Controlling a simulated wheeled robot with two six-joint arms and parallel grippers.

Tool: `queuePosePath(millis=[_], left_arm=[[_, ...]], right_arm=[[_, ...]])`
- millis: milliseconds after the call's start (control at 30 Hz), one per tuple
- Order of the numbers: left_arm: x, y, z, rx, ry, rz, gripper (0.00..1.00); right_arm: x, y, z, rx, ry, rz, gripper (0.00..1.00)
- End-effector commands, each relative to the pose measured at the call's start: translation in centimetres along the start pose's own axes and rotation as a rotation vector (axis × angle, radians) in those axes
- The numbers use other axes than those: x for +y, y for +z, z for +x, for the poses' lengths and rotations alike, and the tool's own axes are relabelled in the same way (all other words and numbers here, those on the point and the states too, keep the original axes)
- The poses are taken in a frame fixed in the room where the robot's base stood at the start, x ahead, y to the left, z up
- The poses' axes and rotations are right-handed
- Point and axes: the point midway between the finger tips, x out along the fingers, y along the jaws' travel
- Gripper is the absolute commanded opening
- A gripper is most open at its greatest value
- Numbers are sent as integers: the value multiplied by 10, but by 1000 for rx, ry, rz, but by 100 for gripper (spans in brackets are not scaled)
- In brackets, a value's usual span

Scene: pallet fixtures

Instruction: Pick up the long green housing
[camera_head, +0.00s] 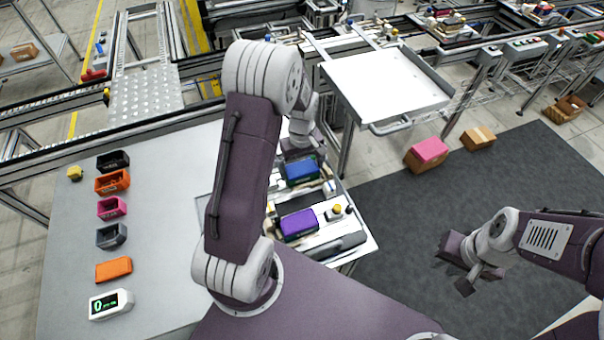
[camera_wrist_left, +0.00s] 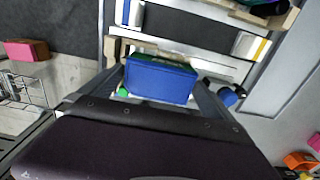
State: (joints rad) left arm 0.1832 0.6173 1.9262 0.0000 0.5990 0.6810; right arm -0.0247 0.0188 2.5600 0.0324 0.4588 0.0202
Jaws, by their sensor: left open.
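A blue block (camera_wrist_left: 160,82) with a green strip (camera_wrist_left: 165,57) along its far edge lies on the pallet fixture; in the head view the blue block (camera_head: 301,171) also shows green at its edge. I cannot tell how much of a green housing is under the blue. A small green bit (camera_wrist_left: 122,92) shows beside it. My left gripper (camera_wrist_left: 158,87) is open, its fingers on either side of the blue block, with no clear grip. In the head view my left gripper (camera_head: 303,150) is partly hidden by its wrist. My right gripper (camera_head: 460,268) is open and empty over the dark mat.
A purple block (camera_head: 299,222) sits on the nearer part of the fixture (camera_head: 345,246). Several bins and an orange block (camera_head: 113,269) stand on the left table (camera_head: 165,230). Cardboard boxes, one with a pink top (camera_head: 428,150), lie on the floor.

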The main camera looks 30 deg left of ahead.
Motion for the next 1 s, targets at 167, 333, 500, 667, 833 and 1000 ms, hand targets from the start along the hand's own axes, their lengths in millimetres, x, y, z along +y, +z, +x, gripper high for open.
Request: queuePosePath(millis=[167,333,500,667,833,1000], left_arm=[[0,0,7,1,0,0,100],[0,0,7,1,1,0,81],[0,0,6,1,1,0,45],[0,0,6,1,1,0,45],[1,-1,-3,4,3,0,45],[1,-1,-21,4,3,0,45]], right_arm=[[0,0,0,0,0,0,23],[0,0,0,0,0,0,23],[0,0,0,0,0,0,23],[0,0,0,0,0,0,23],[0,0,1,0,0,0,23],[0,0,3,0,0,0,23]])
